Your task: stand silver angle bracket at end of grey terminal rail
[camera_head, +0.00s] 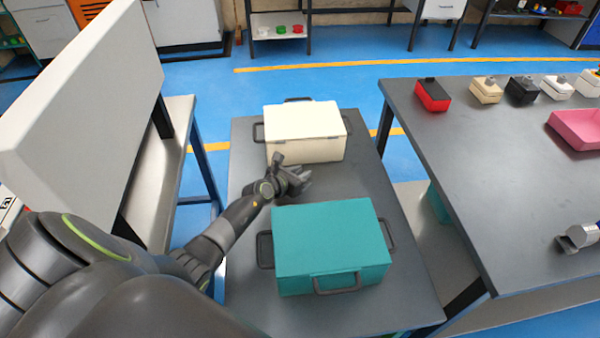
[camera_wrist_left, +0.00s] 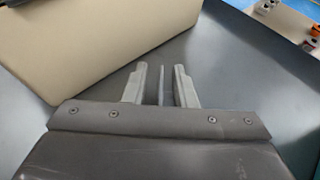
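My left gripper (camera_head: 300,182) is over the grey table between the cream case and the teal case. In the left wrist view its two fingers (camera_wrist_left: 161,84) stand apart. A thin grey upright sliver (camera_wrist_left: 162,84) shows between them, with gaps on both sides; I cannot tell whether it is the silver angle bracket seen edge-on. I cannot make out the grey terminal rail in either view. My right gripper is not in view.
The cream case (camera_head: 303,120) stands behind my left gripper, the teal case (camera_head: 330,245) in front. Both have dark handles. The right table (camera_head: 480,160) bears several small boxes, a pink tray (camera_head: 578,128) and a silvery part (camera_head: 578,237). A grey panel (camera_head: 85,95) stands left.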

